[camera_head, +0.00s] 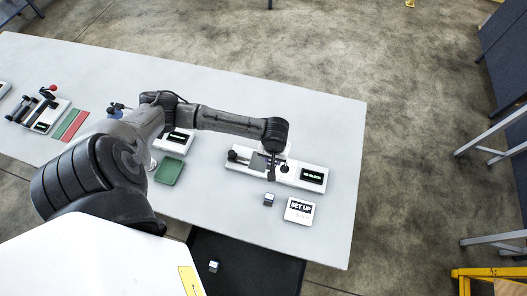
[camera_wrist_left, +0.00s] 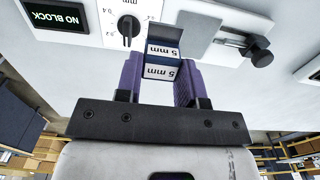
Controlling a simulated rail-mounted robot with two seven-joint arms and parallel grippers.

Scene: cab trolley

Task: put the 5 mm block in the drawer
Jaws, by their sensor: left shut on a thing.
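In the head view my left gripper (camera_head: 271,172) is over the white measuring device (camera_head: 312,177); the held block cannot be made out there. A dark open tray, apparently the drawer (camera_head: 250,262), is below the table's front edge, with a small pale block (camera_head: 213,266) in it. My right gripper is not in view.
The device display (camera_wrist_left: 55,15) reads "NO BLOCK". A green tray (camera_head: 169,171) lies to the left. The table's right end is clear.

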